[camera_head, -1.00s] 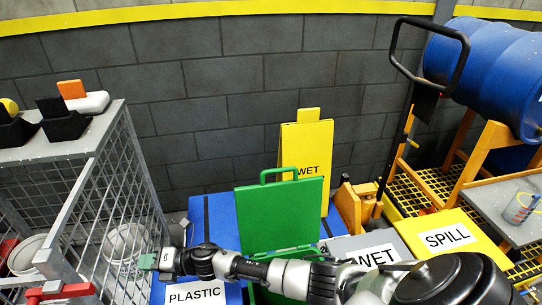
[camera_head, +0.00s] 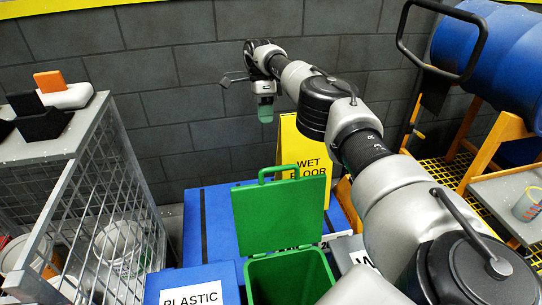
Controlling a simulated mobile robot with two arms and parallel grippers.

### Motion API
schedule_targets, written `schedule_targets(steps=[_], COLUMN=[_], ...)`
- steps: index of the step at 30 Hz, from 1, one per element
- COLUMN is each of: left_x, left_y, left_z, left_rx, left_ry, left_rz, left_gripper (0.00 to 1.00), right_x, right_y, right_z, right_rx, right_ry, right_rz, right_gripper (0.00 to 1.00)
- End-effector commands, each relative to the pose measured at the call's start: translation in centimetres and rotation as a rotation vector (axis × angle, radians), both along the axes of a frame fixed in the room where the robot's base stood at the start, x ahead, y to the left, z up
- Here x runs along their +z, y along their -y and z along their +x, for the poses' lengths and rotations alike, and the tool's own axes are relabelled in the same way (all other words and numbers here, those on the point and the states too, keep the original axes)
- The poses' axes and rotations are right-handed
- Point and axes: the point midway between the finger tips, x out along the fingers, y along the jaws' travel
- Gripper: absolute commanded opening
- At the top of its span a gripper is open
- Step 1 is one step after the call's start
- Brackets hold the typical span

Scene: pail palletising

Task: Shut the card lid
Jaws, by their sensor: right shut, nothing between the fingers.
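The green bin (camera_head: 290,282) stands with its lid (camera_head: 278,215) raised upright at the back, its handle (camera_head: 279,173) on top. No card label can be read on it. Inside the bin is dark green and looks empty as far as I can see. My right gripper (camera_head: 266,114) is shut and empty, fingers pointing down. In the picture it shows above the lid's handle, against the wall, apart from the lid. My left gripper is out of view.
The blue PLASTIC bin (camera_head: 196,282), lid shut, stands left of the green one. A grey bin on the right is mostly behind my arm. A yellow WET FLOOR sign (camera_head: 303,150) stands behind the lid. A wire cage (camera_head: 50,205) stands left, a blue drum (camera_head: 490,60) right.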

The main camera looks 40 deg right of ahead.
Motion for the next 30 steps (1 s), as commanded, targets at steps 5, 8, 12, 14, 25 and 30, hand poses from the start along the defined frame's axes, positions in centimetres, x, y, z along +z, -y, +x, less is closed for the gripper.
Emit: schedule_targets(steps=[5, 8, 12, 14, 25, 30], left_x=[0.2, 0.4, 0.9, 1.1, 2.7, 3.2], left_y=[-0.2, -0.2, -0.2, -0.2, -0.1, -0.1], left_z=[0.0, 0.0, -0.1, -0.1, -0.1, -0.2], left_rx=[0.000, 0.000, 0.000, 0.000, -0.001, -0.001], left_ry=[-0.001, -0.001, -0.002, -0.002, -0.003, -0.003], left_rz=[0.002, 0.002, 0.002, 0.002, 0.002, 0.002], left_gripper=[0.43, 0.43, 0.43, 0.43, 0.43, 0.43], right_x=[-1.5, -2.6, -4.9, -6.2, -8.8, -8.9], right_y=[-0.2, -0.5, -1.0, -1.2, -2.8, -3.3], right_z=[-0.5, -1.0, -1.8, -2.2, -5.0, -6.0], right_rx=[0.001, 0.002, 0.001, 0.001, 0.000, -0.001], right_ry=[-0.002, -0.003, -0.002, -0.003, 0.001, 0.001], right_rz=[0.000, 0.003, 0.002, 0.003, 0.004, 0.002], right_gripper=[0.00, 0.00, 0.00, 0.00, 0.00, 0.00])
